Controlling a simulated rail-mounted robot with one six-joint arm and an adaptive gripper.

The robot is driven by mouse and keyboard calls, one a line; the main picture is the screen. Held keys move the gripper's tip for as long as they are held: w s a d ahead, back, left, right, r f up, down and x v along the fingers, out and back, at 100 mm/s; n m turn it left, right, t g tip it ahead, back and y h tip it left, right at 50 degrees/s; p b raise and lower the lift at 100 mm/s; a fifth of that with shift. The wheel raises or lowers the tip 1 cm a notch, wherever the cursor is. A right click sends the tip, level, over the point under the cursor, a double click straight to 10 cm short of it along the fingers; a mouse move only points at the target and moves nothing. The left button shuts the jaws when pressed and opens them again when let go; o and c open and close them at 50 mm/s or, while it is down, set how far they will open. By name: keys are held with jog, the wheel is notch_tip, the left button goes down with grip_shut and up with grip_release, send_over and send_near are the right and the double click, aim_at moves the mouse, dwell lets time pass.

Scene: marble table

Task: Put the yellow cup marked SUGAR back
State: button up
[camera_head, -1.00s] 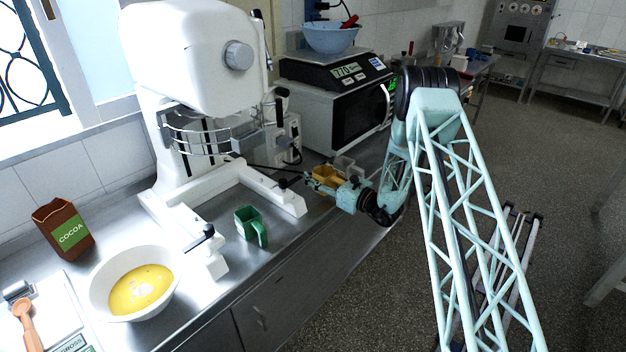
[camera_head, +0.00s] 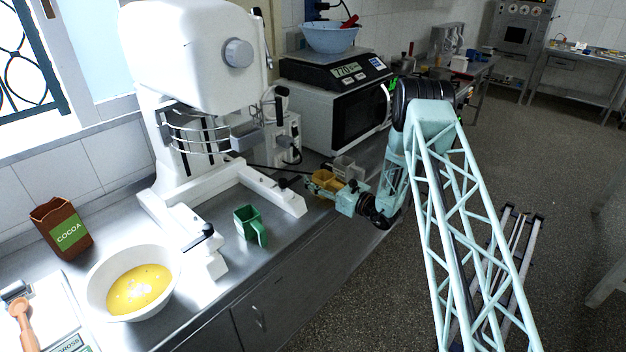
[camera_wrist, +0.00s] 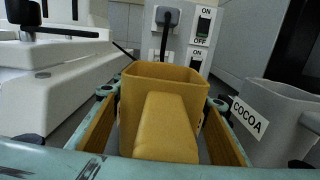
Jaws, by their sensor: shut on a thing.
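The yellow cup (camera_head: 324,180) is at the counter's edge, to the right of the mixer's base. It fills the middle of the wrist view (camera_wrist: 165,75), with its handle toward the camera; no SUGAR marking can be read. My gripper (camera_head: 339,191) is shut on the yellow cup, its fingers at both sides of it. The cup looks upright. I cannot tell whether its bottom touches the counter.
A grey cup marked COCOA (camera_wrist: 268,120) stands close on the right. A green cup (camera_head: 249,222) stands between the mixer's legs. The white mixer (camera_head: 190,60) is left; a microwave (camera_head: 345,115) is behind. A bowl of yellow mix (camera_head: 135,287) is front left.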

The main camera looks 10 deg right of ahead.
jog(key=shift+f, duration=0.15)
jog(key=o, duration=1.3)
jog(key=shift+o, duration=0.2)
jog(key=p, duration=0.2)
send_near(330, 187)
jog(key=x, duration=0.5)
jog(key=shift+w+d+f, duration=0.1)
jog(key=shift+w+f, duration=0.15)
jog(key=shift+w, duration=0.05)
